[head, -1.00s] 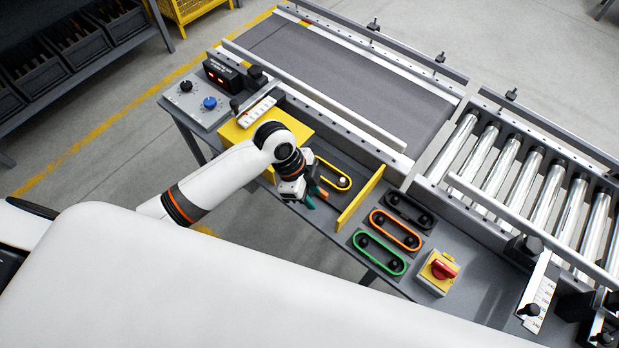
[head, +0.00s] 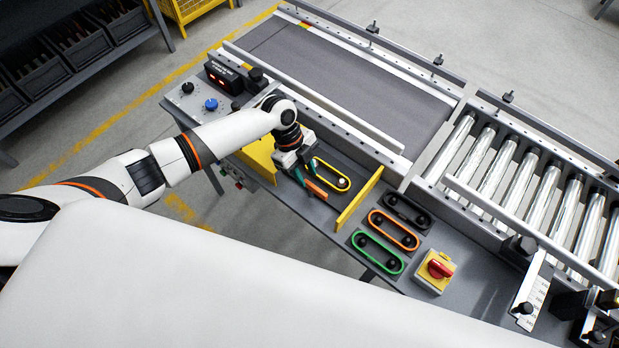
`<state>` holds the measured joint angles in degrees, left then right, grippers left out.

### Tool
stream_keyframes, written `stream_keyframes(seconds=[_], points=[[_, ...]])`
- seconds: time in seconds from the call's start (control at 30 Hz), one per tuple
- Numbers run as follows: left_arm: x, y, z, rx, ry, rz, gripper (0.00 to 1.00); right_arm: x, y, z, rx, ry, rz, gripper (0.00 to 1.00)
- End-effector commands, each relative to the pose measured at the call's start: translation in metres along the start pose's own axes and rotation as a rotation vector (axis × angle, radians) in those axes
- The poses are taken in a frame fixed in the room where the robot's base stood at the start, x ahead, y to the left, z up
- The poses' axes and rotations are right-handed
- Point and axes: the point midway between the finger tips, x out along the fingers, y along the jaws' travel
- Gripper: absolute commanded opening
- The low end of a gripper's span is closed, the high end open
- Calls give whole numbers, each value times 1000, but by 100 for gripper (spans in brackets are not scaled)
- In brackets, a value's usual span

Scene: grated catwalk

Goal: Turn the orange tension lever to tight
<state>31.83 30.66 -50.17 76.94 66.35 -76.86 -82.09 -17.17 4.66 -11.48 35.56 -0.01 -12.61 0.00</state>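The orange tension lever (head: 317,189) shows as a short orange-brown bar on the grey bench, left of the yellow-ringed belt loop. My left gripper (head: 304,172) is right at the lever's upper left end, pointing down. Its teal fingertips look apart, and I see nothing held up in them. The gripper hides the lever's upper end, and I cannot tell whether the fingers touch it. No tight mark is readable. My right gripper is not in view.
A yellow upright plate (head: 359,198) stands right of the lever. Beyond it are orange (head: 394,229) and green (head: 378,252) loops and a red knob (head: 440,268). The conveyor belt (head: 345,85) runs behind. Blue (head: 211,104) and black knobs sit at left.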

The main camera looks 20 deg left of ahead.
Motion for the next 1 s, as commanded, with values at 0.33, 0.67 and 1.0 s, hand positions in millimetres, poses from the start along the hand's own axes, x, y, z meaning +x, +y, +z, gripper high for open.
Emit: stream_keyframes(seconds=[0.33, 0.67, 1.0], points=[[36, 0, 0, 0, 1, 1, 33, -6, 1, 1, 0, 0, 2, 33], [38, 0, 0, 0, 0, 1, 25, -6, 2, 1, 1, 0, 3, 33], [38, 0, 0, -3, 0, 2, 0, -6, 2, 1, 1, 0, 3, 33]])
